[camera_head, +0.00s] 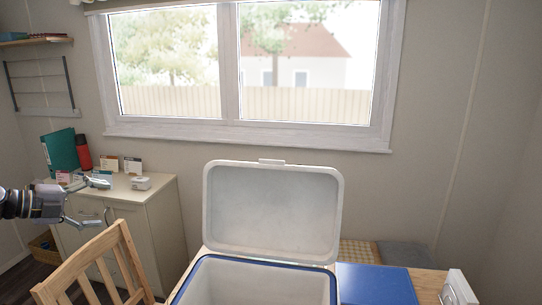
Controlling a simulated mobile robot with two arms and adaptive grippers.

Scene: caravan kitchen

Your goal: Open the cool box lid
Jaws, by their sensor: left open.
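The cool box (258,279) stands at the bottom middle of the head view, with a white inside and a blue rim. Its white lid (273,212) is raised and stands upright at the back edge, inner face towards me. The part of the box interior that shows looks empty; its floor is out of the picture. My left gripper (88,202) is at the far left, open and empty. It is well apart from the lid and the box. My right gripper does not show.
A wooden chair (95,262) stands at the lower left, between my left gripper and the cool box. Behind it is a cream cabinet (145,205) with small boxes, a red flask (83,152) and a green binder (60,150). A blue flat item (375,285) lies right of the box.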

